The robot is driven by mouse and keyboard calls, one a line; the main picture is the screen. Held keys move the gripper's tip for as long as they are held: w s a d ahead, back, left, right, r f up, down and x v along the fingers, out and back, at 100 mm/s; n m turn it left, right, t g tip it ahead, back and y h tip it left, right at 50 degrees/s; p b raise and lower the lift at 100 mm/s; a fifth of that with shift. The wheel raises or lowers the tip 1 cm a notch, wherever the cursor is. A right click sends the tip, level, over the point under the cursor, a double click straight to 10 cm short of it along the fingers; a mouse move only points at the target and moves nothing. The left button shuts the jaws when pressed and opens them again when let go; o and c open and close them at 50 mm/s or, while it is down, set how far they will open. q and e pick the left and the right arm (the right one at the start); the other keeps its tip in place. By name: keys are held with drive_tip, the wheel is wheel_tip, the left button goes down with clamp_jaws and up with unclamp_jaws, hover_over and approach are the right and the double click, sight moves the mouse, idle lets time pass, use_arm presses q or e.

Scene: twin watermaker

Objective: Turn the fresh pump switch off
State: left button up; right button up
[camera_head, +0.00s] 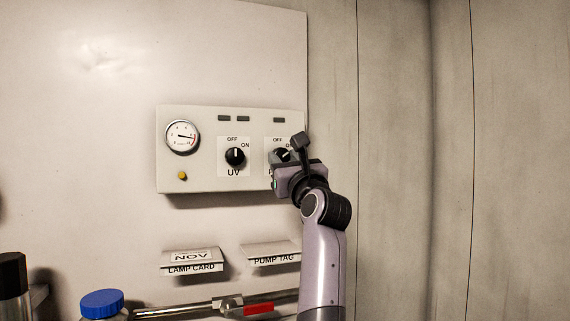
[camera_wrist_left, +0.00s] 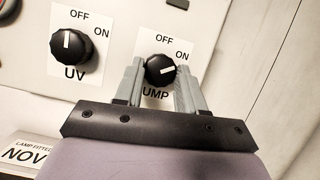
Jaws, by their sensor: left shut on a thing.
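The pump switch (camera_wrist_left: 157,70) is a round black knob on a white plate marked OFF and ON. Its white pointer line points right and slightly up, on the ON side, in the left wrist view. In the head view the knob (camera_head: 282,155) is partly hidden by my left gripper (camera_head: 284,165). My left gripper's grey fingers (camera_wrist_left: 159,84) stand on either side of the knob and are shut on it. The gripper covers part of the PUMP label. My right gripper is not in view.
The UV switch (camera_head: 235,157) sits left on the same panel (camera_head: 207,181), its pointer up at OFF. A gauge (camera_head: 182,136) and yellow button (camera_head: 182,175) are further left. Below are the lamp card (camera_head: 192,268), pump tag (camera_head: 273,261), a red-handled pipe valve (camera_head: 258,309) and a blue-capped container (camera_head: 102,304).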

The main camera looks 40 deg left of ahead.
use_arm(q)
drive_tip(key=n+g+b, duration=0.1)
drive_tip(key=n, duration=0.2)
drive_tip(key=shift+w+f+g+y+b, duration=0.1)
drive_tip(key=shift+g+y+b, duration=0.25)
drive_tip(key=shift+g+y, duration=0.05)
drive_tip(key=n+g, duration=0.1)
drive_tip(key=n, duration=0.1)
drive_tip(key=shift+d+n+b, duration=0.1)
drive_tip(key=shift+n+b, duration=0.2)
drive_tip(key=n, duration=0.1)
drive_tip(key=n+g, duration=0.1)
drive_tip(key=shift+w+r+n, duration=0.15)
drive_tip(key=shift+r+n, duration=0.05)
drive_tip(key=shift+n, duration=0.1)
drive_tip(key=n+g, duration=0.2)
drive_tip(key=n, duration=0.1)
drive_tip(key=shift+r+p, duration=0.15)
drive_tip(key=shift+p, duration=0.25)
drive_tip(key=shift+w+n+g+p, duration=0.1)
drive_tip(key=shift+n+g+p, duration=0.25)
drive_tip(key=shift+n, duration=0.75)
drive_tip(key=shift+n+g, duration=0.25)
drive_tip(key=shift+n, duration=0.25)
drive_tip(key=shift+d+n+h+p, duration=0.1)
drive_tip(key=shift+n+h+p, duration=0.2)
drive_tip(key=shift+n, duration=0.1)
drive_tip(key=o, duration=1.1)
drive_tip(key=shift+c, duration=0.2)
